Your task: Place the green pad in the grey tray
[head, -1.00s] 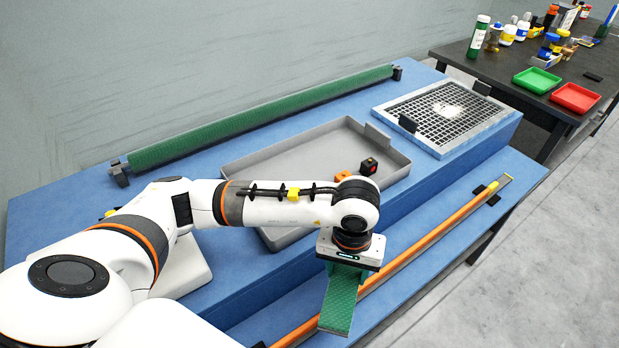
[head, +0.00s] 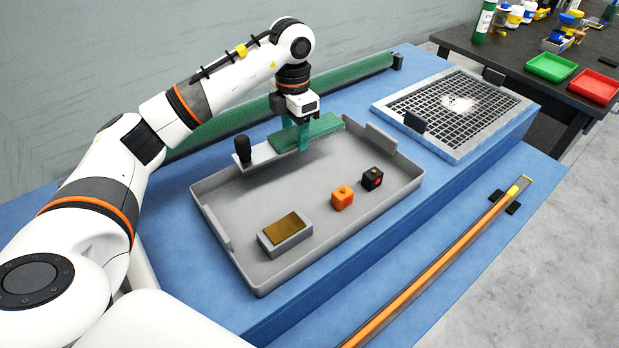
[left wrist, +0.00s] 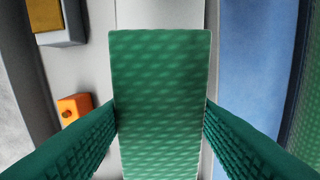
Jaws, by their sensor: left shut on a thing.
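The green pad (head: 325,126) is a flat textured slab, held roughly level at the far side of the grey tray (head: 225,212). My left gripper (head: 304,143) is shut on it, with a green finger on each side. In the left wrist view the pad (left wrist: 160,95) fills the middle between both fingers. The pad is above a pale plate with a black knob (head: 242,148) at the tray's back left. I cannot tell whether the pad touches that plate. My right gripper is not in view.
The tray holds a grey block with a brown top (head: 285,231), an orange cube (head: 342,197) and a black cube (head: 372,178). Its middle floor is bare. A green roller (head: 225,118) lies behind, a grid frame (head: 455,108) to the right, an orange bar (head: 430,270) in front.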

